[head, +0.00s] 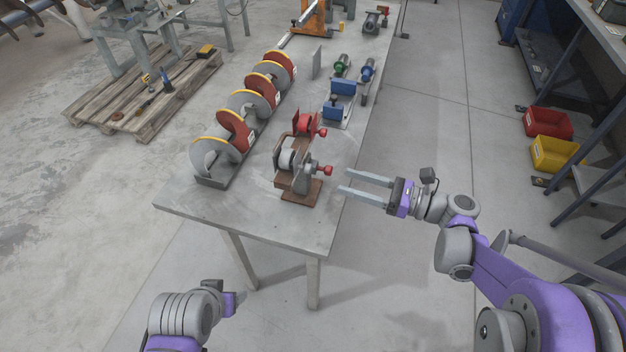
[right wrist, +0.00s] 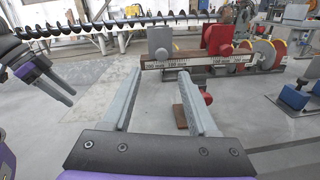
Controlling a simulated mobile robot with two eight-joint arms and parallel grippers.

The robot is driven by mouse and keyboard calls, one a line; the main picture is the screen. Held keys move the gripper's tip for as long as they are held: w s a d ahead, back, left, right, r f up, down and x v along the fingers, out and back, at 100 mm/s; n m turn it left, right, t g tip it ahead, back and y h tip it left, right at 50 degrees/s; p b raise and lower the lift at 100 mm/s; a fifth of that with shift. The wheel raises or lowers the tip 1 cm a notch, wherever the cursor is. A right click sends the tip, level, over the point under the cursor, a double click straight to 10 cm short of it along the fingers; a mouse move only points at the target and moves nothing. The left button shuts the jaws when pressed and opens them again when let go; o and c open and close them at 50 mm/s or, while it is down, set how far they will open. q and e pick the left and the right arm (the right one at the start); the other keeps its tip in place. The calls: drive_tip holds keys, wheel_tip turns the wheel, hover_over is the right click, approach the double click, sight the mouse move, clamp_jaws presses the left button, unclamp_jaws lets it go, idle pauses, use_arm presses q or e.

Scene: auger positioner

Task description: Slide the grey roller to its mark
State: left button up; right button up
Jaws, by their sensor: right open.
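The right wrist view shows the stand's rail with a white scale (right wrist: 190,61), a grey block (right wrist: 160,42) and a red block (right wrist: 218,40); I cannot make out the mark. My right gripper (head: 343,181) is open and empty, right of the stand, its fingers pointing at it. My left gripper (right wrist: 62,90) shows at the left; its jaw state is unclear.
A grey-and-red auger (head: 236,128) lies along the table's left side. Blue blocks (head: 342,87) and a grey plate (head: 317,62) stand farther back. The table's (head: 178,200) front left corner is bare. Red (head: 548,123) and yellow bins (head: 556,153) are on the floor at the right.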

sight(308, 168)
drive_tip(key=x, duration=1.1)
drive_tip(key=shift+w+r+p, duration=0.1)
drive_tip(key=shift+p, duration=0.3)
drive_tip(key=shift+d, duration=0.1)
clamp_jaws()
idle(0.7)
